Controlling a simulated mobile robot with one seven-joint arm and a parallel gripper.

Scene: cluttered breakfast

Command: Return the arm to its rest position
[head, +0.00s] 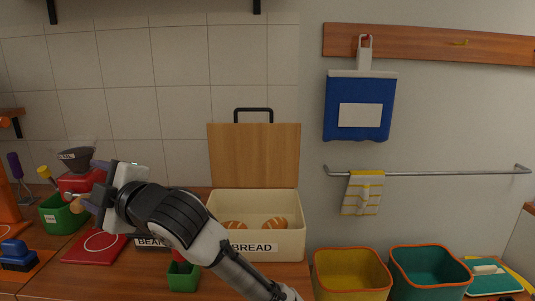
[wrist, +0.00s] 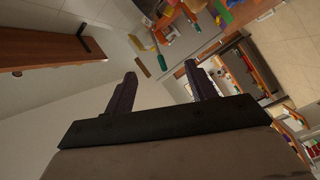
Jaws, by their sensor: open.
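My gripper (wrist: 160,90) is open in the wrist view, with two dark fingers apart and nothing between them. In the head view my arm reaches up from the bottom middle towards the left, and my gripper (head: 90,183) is at its far end, partly hidden by the wrist. It is in front of a red machine with a dark bowl (head: 76,160) on top. I cannot tell from this view how far apart they are.
A bread box (head: 285,243) with its wooden lid (head: 254,155) upright holds loaves, right of my arm. A small green container (head: 184,276) stands beside my forearm. A yellow bin (head: 350,275) and a teal bin (head: 430,275) stand at right. A green box (head: 62,216) is at left.

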